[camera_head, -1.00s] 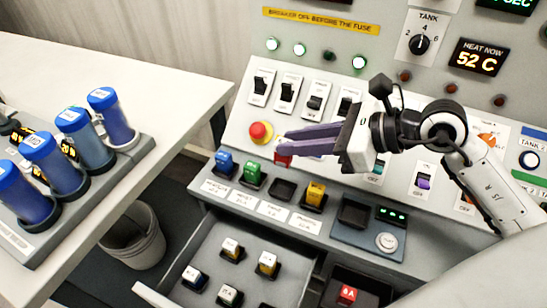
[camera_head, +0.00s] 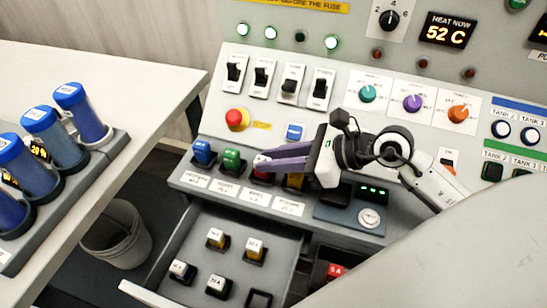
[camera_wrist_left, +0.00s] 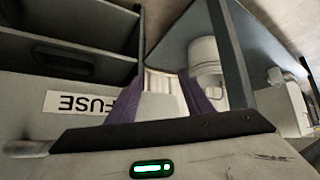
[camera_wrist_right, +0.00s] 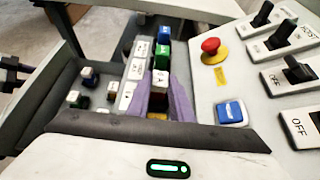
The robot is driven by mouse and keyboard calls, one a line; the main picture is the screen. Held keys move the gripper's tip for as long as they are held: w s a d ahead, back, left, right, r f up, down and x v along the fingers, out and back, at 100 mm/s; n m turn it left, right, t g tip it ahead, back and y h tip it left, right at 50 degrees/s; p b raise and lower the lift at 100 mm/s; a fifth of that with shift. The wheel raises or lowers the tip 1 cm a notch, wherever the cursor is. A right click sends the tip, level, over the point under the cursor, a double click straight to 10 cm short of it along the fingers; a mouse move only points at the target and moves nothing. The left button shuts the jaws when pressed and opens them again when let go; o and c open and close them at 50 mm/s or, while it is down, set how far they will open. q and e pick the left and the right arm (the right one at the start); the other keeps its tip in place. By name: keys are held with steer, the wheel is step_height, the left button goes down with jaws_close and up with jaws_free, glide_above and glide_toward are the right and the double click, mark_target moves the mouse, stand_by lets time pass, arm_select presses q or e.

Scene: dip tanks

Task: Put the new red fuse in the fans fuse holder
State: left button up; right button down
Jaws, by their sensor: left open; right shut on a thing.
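My right gripper (camera_head: 262,164) is shut on a red fuse (camera_head: 262,177) at the third place in the holder row, between the green and yellow fuses. In the right wrist view the red fuse (camera_wrist_right: 158,97), with a white top, sits between the purple fingers. The fingers hide most of its holder, so I cannot tell whether it is fully seated. The labels (camera_head: 257,196) below the row are too small to read surely. My left gripper (camera_wrist_left: 163,82) is open and empty in the left wrist view. It is outside the head view.
Blue (camera_head: 202,151), green (camera_head: 231,160) and yellow (camera_head: 295,181) fuses flank the spot. An open drawer (camera_head: 200,220) below holds several fuses. Another red fuse (camera_head: 335,270) lies in a dark bin. Switches and a red button (camera_head: 237,119) stand above. A bucket (camera_head: 116,235) is at left.

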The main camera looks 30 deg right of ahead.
steer(key=shift+f, duration=0.2)
steer(key=c, duration=1.6)
jaws_free()
steer(key=shift+r, duration=0.25)
steer(key=v, duration=1.2)
steer(key=shift+s, duration=0.1)
